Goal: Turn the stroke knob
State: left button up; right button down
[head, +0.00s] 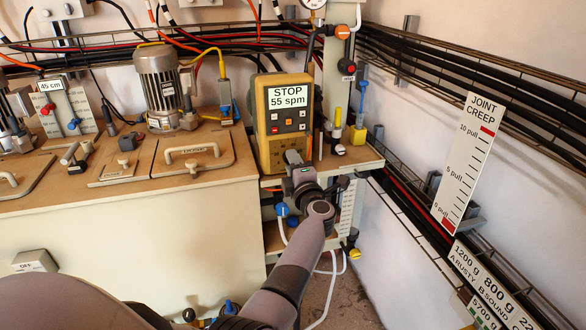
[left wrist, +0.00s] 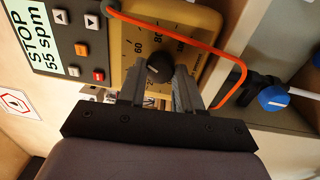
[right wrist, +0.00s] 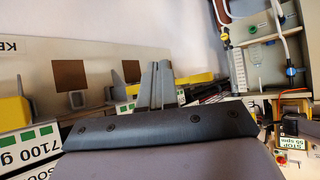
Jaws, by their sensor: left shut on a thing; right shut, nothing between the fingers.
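The yellow pump unit (head: 265,120) stands on the shelf at the bench's right end. Its display (head: 288,98) reads STOP 55 spm. The black stroke knob (left wrist: 160,68) sits on the numbered dial (left wrist: 133,45) in the left wrist view. My left gripper (left wrist: 163,72) is shut on the knob, one finger on each side; in the head view it (head: 292,160) covers the knob and the dial's lower front. My right gripper (right wrist: 158,72) is shut and empty, away from the pump, which shows small at the right of the right wrist view.
An orange cable (left wrist: 240,75) loops beside the dial. A yellow-capped bottle (head: 337,122) stands right of the pump. Cable trays line the right wall.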

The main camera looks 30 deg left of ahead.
jog(key=shift+w, duration=0.1)
dwell(0.4)
pick_arm(q)
jog(key=o, duration=1)
pick_arm(e)
jog(key=shift+d, duration=0.15)
pick_arm(q)
jog(key=shift+o, duration=0.2)
jog(key=shift+s+d, duration=0.1)
jog(key=shift+d, duration=0.05)
pick_arm(e)
jog(key=shift+d, duration=0.1)
